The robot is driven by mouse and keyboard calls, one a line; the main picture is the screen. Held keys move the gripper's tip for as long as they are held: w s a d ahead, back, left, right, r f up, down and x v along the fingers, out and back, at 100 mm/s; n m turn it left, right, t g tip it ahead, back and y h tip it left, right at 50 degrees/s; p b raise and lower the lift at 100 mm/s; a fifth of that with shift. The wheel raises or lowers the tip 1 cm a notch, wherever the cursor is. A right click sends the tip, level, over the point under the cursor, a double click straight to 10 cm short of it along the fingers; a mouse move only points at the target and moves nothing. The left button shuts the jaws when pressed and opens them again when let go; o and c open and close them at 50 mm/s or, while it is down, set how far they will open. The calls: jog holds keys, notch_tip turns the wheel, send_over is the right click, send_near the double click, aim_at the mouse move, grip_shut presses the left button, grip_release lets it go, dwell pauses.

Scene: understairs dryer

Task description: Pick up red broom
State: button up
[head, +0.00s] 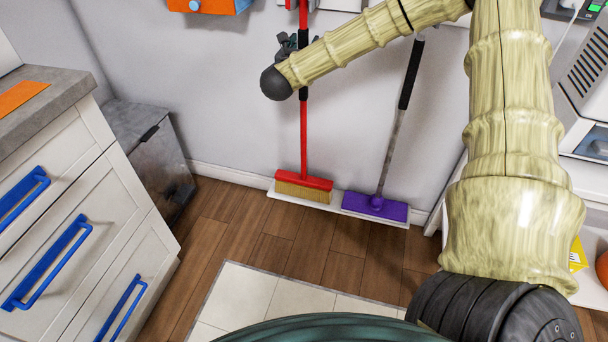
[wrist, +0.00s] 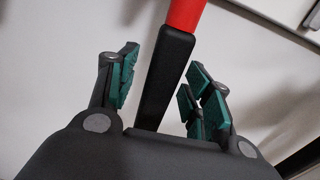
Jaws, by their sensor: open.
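The red broom (head: 304,140) stands upright against the back wall, with its red head and tan bristles on a white strip at the floor. Its red handle has a black section, and my arm hides part of it in the head view. My gripper (wrist: 163,90) is open in the wrist view. The broom's black and red handle (wrist: 168,70) runs between the two teal-padded fingers. The pads stand apart from it on both sides. In the head view my gripper (head: 289,44) is beside the upper handle, partly hidden behind my arm.
A purple mop (head: 376,206) with a grey and black handle leans right of the broom. White drawers (head: 70,230) with blue handles stand at the left, next to a grey metal box (head: 150,150). The wooden floor (head: 235,220) in front is clear.

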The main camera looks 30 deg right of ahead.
grip_shut()
jog(key=shift+r, duration=0.1)
